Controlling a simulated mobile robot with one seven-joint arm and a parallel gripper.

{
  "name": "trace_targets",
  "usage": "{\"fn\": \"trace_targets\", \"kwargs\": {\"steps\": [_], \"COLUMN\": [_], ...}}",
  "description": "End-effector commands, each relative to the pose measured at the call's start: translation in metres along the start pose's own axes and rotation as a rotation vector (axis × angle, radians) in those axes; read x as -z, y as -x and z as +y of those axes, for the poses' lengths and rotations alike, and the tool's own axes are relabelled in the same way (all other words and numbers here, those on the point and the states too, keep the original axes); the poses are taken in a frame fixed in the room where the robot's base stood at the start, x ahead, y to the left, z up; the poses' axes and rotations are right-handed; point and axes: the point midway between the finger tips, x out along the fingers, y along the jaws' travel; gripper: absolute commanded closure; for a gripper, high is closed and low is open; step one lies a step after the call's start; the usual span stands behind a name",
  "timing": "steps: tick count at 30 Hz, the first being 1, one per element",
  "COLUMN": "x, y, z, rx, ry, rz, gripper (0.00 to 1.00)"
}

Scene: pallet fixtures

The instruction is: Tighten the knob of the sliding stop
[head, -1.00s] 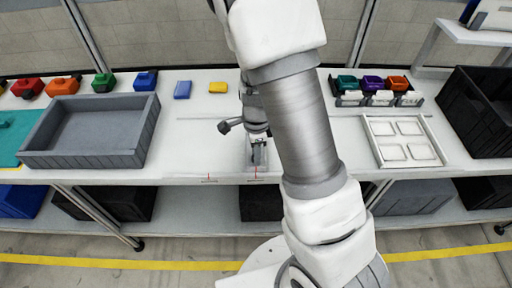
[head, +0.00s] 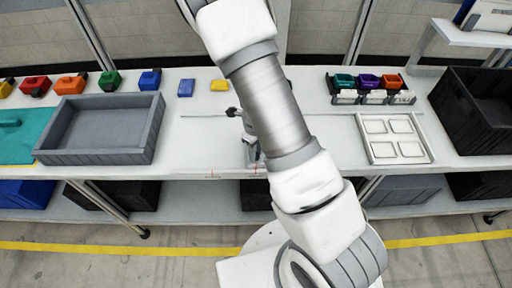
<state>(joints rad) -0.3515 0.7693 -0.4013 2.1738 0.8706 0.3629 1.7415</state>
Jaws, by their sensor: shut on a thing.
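My gripper (head: 251,148) is partly in view in the head view, at the front middle of the white bench, mostly covered by my own arm. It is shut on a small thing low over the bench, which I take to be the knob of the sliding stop. The knob itself is too small and hidden to make out. The sliding stop cannot be told apart from the gripper parts here. Thin red marks (head: 212,174) stand at the bench's front edge, left of the gripper.
A grey tray (head: 100,158) stands at left, and a white tray with square recesses (head: 428,157) at right. Coloured blocks line the back left. Small bins (head: 368,82) stand at the back right, beside a black crate (head: 445,105). The bench (head: 190,145) left of the gripper is clear.

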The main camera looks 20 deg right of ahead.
Motion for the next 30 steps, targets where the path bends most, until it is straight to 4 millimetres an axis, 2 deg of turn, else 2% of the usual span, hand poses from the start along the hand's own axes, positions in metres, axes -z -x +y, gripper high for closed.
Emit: {"fn": "trace_targets", "kwargs": {"steps": [9,23,24,29,30], "x": [-0.0002,-0.0004,-0.0003,-0.0003,-0.0003], "y": [0.0004,-0.0002,-0.0002,-0.0002,-0.0002], "z": [0.0003,0.0001,0.0001,0.0001,0.0001], "rx": [-0.001,0.000,0.000,0.000,0.000], "ry": [-0.098,-0.112,-0.112,-0.111,-0.111], "rz": [0.000,-0.001,-0.001,-0.001,-0.001], "gripper": [1.00,1.00,0.67,0.39,0.39]}}
